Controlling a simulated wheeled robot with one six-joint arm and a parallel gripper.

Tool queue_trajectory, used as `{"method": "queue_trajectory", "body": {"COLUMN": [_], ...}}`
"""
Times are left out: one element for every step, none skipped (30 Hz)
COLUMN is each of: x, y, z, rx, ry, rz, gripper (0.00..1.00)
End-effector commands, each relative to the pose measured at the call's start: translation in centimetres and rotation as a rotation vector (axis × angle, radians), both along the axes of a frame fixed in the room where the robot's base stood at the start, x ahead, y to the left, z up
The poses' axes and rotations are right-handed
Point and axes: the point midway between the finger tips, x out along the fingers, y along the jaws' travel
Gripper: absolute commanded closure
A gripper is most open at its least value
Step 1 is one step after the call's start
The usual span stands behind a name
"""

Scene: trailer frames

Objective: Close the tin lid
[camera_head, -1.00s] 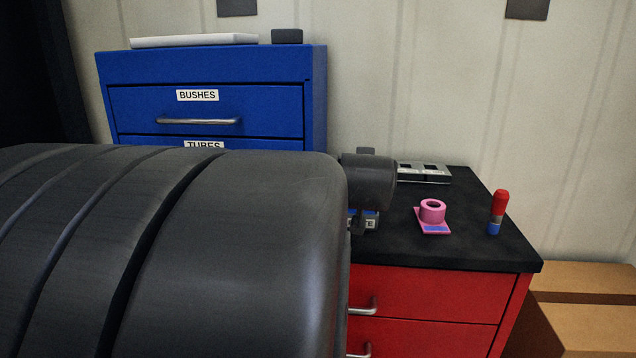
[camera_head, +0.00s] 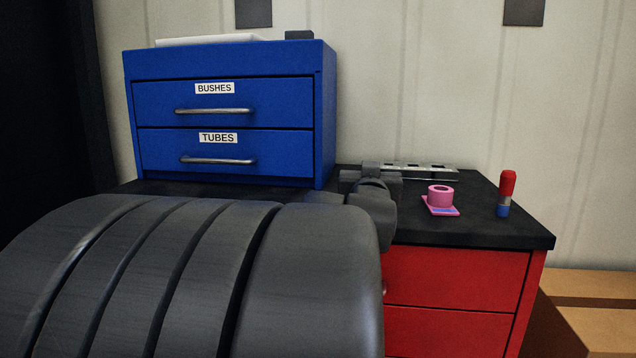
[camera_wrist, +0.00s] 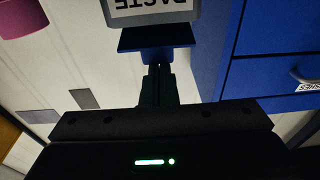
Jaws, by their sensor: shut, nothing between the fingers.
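A grey tin with a white label reading PASTE (camera_wrist: 150,8) shows at the top of the wrist view, upside down there and cut by the picture's edge. A flat blue panel (camera_wrist: 157,38), seemingly its lid, shows at the label's upper side. My gripper (camera_wrist: 158,72) is shut and empty, its fingertips close to the blue panel; whether they touch I cannot tell. In the head view my gripper (camera_head: 370,180) is over the black bench top and my arm hides the tin.
A blue drawer cabinet (camera_head: 224,105) stands left on the black bench (camera_head: 470,230). Orange-brown boxes (camera_head: 595,290) stand beyond the bench's right side.

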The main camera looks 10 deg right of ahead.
Motion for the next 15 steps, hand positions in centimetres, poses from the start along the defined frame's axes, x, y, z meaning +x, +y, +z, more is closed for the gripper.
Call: {"method": "queue_trajectory", "body": {"x": [-0.1, -0.2, -0.2, -0.3, -0.3, -0.4, -0.4, -0.5, -0.5, -0.6, -0.6, -0.7, -0.7, -0.7, -0.7], "y": [0.0, 0.1, 0.1, 0.1, 0.1, 0.1, 0.1, 0.1, 0.1, 0.2, 0.2, 0.2, 0.2, 0.2, 0.2], "z": [-0.4, -0.5, -0.6, -0.7, -0.8, -0.9, -1.0, -1.2, -1.3, -1.4, -1.6, -1.7, -1.8, -1.9, -1.9], "rx": [-0.001, -0.001, -0.001, -0.001, -0.001, 0.000, 0.000, 0.000, 0.000, 0.000, 0.000, 0.000, 0.000, 0.000, 0.000], "ry": [-0.002, -0.002, -0.002, -0.002, -0.002, -0.001, -0.001, -0.001, -0.001, -0.001, -0.001, -0.001, -0.001, -0.001, -0.001], "rz": [0.000, 0.000, 0.000, 0.000, 0.000, 0.000, 0.000, 0.000, 0.000, 0.000, 0.000, 0.000, 0.000, 0.000, 0.000], "gripper": [1.00, 1.00, 1.00, 1.00, 1.00, 1.00, 1.00, 1.00, 1.00, 1.00, 1.00, 1.00, 1.00, 1.00, 1.00]}}
